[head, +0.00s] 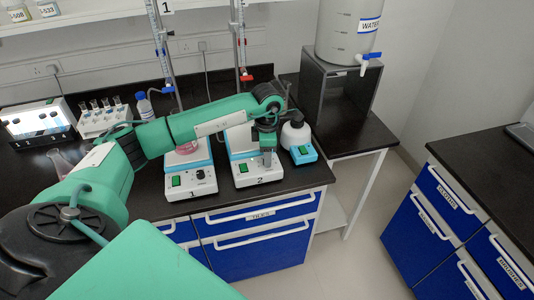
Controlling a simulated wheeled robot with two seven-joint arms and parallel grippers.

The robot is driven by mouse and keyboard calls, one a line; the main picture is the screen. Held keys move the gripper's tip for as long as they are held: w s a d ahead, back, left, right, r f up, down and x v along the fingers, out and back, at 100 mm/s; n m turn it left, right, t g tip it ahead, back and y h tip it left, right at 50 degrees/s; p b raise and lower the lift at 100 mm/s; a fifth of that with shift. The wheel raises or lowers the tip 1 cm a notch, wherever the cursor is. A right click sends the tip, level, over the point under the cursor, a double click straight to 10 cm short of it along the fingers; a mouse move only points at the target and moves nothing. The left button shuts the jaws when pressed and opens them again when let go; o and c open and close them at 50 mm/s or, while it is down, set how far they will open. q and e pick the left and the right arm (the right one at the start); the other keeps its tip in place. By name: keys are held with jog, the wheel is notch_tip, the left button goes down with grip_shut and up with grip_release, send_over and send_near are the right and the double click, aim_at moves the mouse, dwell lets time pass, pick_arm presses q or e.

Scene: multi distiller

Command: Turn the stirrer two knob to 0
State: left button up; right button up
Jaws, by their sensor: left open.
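Stirrer two (243,180) is a white and light-blue unit marked 2 on the black bench, with a green switch on its front left. My left arm reaches in from the left across the bench, and my left gripper (267,158) points down at the right part of the stirrer two front panel. It is open. The knob of stirrer two is hidden behind the gripper, so I cannot tell its setting or whether the fingers touch it. Stirrer one (190,190), marked 1, stands to the left with its dark knob (201,174) showing. My right gripper is not in view.
A small blue-based device (303,154) with a white flask-like top stands just right of stirrer two. Upright stands rise behind the stirrers. A tube rack (101,121) and a wash bottle (145,107) are at the left. A water tank (345,35) stands on a dark support at the right.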

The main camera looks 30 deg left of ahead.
pick_arm(q)
jog(key=shift+f, duration=0.75)
jog(key=c, duration=1)
